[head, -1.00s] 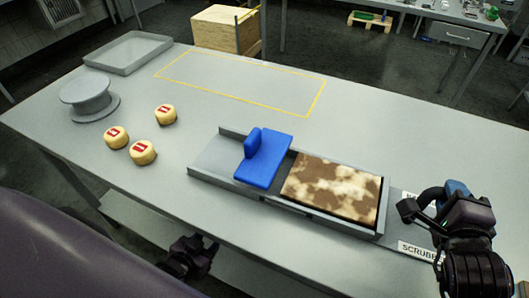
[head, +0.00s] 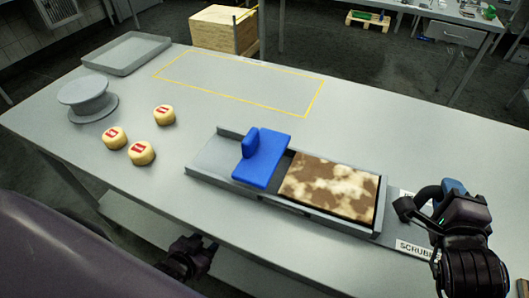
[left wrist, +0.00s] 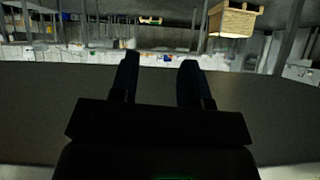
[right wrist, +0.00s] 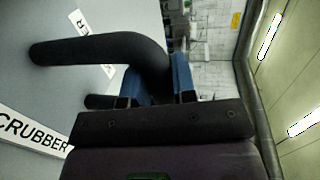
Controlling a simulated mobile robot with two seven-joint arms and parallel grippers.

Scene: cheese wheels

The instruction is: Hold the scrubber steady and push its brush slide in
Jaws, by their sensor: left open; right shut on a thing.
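The scrubber (head: 290,202) is a long grey tray-like frame lying on the table. A blue slide (head: 264,162) with an upright tab sits across its left half. A brown and cream mottled panel (head: 332,187) fills the right half. My right gripper (head: 444,196) is at the scrubber's right end, shut on a dark curved handle (right wrist: 110,48), which shows between blue fingers in the right wrist view. My left gripper (head: 208,250) is open and empty, low beside the table's front edge, well away from the blue slide; its two fingers (left wrist: 158,85) stand apart in the left wrist view.
Several small cheese wheels (head: 141,153) with red marks lie left of the scrubber. A grey round stand (head: 88,100) and a shallow grey tray (head: 125,52) are at the far left. A yellow outlined area (head: 240,82) at the back is empty. A SCRUBBER label (head: 415,248) lies near my right gripper.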

